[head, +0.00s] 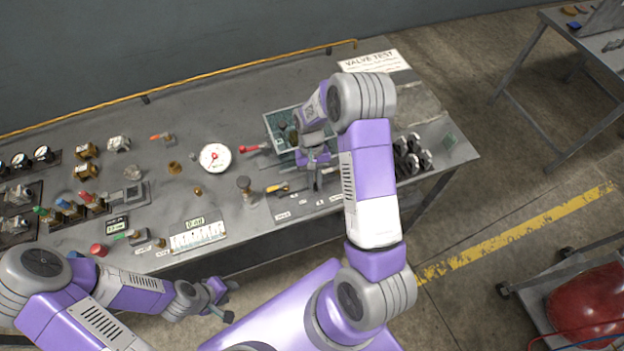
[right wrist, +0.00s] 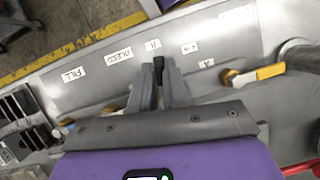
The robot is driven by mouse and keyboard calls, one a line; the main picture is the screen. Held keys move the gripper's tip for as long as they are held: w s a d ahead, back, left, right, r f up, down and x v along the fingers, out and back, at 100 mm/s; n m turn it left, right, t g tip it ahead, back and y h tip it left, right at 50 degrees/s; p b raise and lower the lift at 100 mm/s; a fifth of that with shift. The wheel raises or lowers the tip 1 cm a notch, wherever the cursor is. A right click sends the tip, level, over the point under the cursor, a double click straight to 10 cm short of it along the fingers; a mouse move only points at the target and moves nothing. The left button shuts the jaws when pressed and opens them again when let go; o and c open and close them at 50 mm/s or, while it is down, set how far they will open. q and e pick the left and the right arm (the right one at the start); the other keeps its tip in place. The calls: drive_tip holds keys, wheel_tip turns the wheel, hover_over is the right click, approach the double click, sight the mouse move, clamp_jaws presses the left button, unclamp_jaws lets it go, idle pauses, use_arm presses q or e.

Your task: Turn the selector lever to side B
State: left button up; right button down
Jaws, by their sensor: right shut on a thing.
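My right gripper (head: 317,182) is over the front right part of the grey bench. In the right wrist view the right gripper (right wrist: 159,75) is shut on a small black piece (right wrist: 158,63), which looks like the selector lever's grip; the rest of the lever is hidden. It stands near the B label (right wrist: 153,44), with the A label (right wrist: 206,63) further right and a double-arrow label between. My left gripper (head: 226,299) is in front of the bench, empty, its fingers apart.
A yellow-handled valve (right wrist: 258,73) lies right of the right gripper, and also shows in the head view (head: 278,187). The FILL label (right wrist: 73,74) and BLEED label (right wrist: 118,56) lie left.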

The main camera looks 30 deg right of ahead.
drive_tip(key=shift+d+n+h, duration=0.3)
drive_tip(key=shift+n+h, duration=0.1)
drive_tip(key=shift+n, duration=0.6)
drive_tip(key=c, duration=1.1)
unclamp_jaws()
drive_tip(key=shift+s, duration=0.1)
drive_tip(key=v, duration=0.7)
drive_tip(key=shift+r, duration=0.3)
